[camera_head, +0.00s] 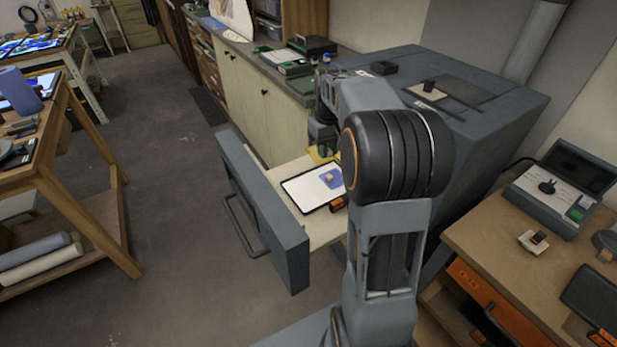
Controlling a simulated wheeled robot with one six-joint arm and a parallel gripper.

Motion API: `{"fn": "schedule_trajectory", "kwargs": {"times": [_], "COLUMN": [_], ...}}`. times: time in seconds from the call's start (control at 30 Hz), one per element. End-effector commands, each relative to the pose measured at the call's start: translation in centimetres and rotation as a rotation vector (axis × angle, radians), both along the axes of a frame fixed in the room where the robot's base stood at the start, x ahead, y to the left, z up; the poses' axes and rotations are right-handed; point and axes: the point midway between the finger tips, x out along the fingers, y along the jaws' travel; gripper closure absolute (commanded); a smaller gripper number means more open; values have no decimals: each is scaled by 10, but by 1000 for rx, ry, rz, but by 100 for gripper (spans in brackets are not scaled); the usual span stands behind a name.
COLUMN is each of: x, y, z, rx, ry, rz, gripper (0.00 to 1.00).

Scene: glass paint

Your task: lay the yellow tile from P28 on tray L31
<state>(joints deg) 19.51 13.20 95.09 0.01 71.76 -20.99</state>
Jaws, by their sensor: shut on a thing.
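My arm reaches over an open drawer, and my gripper (322,145) is partly hidden behind my own arm link. It is shut on the yellow tile (319,155), of which only a small flat yellow part shows below the jaws. A white tray with a dark rim (305,198) lies in the drawer, below and near the gripper. A blue piece (331,178) with a small pale piece on it lies on the tray. The tray's right end is hidden by my arm. No label for P28 or L31 can be read.
The drawer front (262,215) stands pulled out from the grey cabinet (470,110). An orange-and-black item (338,204) lies beside the tray. A counter (275,72) with boxes stands behind, a wooden bench (520,250) at right, and tables at left. Floor left of the drawer is clear.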

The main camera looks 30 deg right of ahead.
Motion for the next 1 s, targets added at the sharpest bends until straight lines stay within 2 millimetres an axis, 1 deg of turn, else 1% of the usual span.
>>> {"fn": "schedule_trajectory", "kwargs": {"times": [0.03,0.1,0.2,0.3,0.47,0.77,1.0], "x": [7,16,24,29,33,33,33], "y": [7,15,25,32,38,38,38], "z": [-24,-48,-73,-91,-106,-123,-146], "rx": [2,2,1,1,0,0,0], "ry": [6,5,2,2,0,-1,-1], "rz": [19,38,61,76,89,89,89], "gripper": [100,100,100,100,100,100,100]}}
